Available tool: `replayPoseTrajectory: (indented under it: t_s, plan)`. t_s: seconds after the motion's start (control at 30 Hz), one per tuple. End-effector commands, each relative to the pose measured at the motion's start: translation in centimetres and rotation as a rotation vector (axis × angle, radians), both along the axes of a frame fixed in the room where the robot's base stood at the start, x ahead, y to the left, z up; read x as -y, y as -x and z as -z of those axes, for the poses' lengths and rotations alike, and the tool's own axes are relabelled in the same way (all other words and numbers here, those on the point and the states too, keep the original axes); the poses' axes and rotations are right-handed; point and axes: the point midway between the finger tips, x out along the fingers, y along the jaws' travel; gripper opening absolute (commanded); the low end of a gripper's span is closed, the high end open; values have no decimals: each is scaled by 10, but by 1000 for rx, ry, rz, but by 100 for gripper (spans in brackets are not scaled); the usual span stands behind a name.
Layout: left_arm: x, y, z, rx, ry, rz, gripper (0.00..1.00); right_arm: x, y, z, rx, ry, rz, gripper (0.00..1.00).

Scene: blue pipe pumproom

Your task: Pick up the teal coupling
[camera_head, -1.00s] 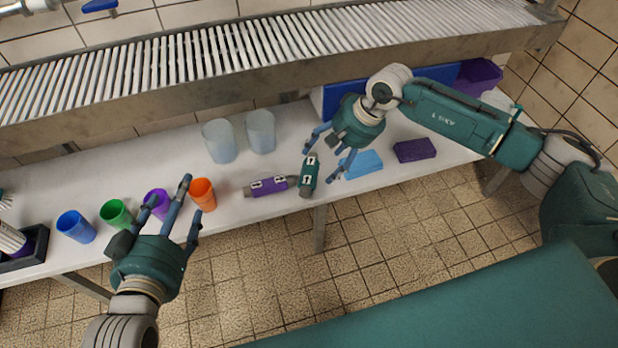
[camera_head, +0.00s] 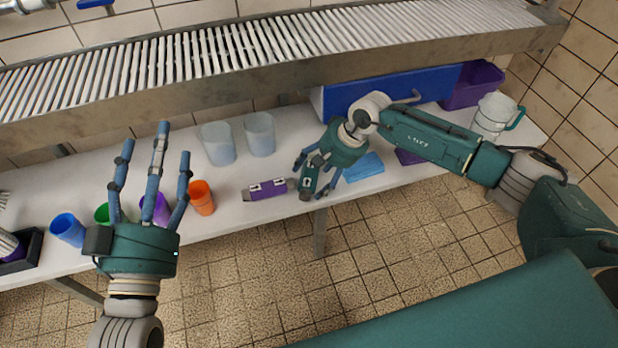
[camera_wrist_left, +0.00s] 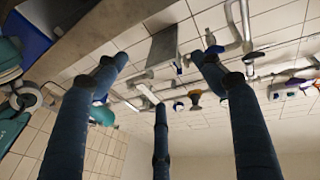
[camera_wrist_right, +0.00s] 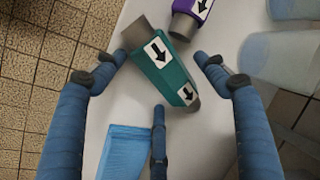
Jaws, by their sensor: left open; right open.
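The teal coupling (camera_head: 309,180) lies on the white table, with black-arrow labels on its side and grey metal ends. In the right wrist view the teal coupling (camera_wrist_right: 165,66) lies between the spread fingers, which do not visibly grip it. My right gripper (camera_head: 317,178) is open right over it; the right wrist view shows its fingers (camera_wrist_right: 160,75) around the coupling. My left gripper (camera_head: 152,165) is open and empty, fingers pointing up, in front of the cups at the left.
A purple coupling (camera_head: 266,190) lies just left of the teal one. Two clear cups (camera_head: 218,144) stand behind, an orange cup (camera_head: 201,198) left. A slatted metal shelf (camera_head: 270,50) overhangs the table's back.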

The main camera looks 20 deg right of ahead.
Motion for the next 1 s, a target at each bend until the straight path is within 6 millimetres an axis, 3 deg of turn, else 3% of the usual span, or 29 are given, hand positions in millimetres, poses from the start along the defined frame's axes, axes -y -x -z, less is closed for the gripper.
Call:
replayPoseTrajectory:
  t_s: [0.17,0.47,0.57,0.87,1.0]
  plan:
    - [0,0,0,0,0,0,68,0,0,0,0,0,0,72]
    - [0,0,0,-1,0,0,68,0,0,0,0,0,0,14]
    - [0,0,0,-2,0,-1,68,0,-1,-1,2,-1,0,3]
    - [0,-1,1,-12,-3,-1,68,0,-1,-5,1,0,0,3]
    - [-1,-3,17,-82,-21,-4,68,0,-2,-18,4,-2,1,3]
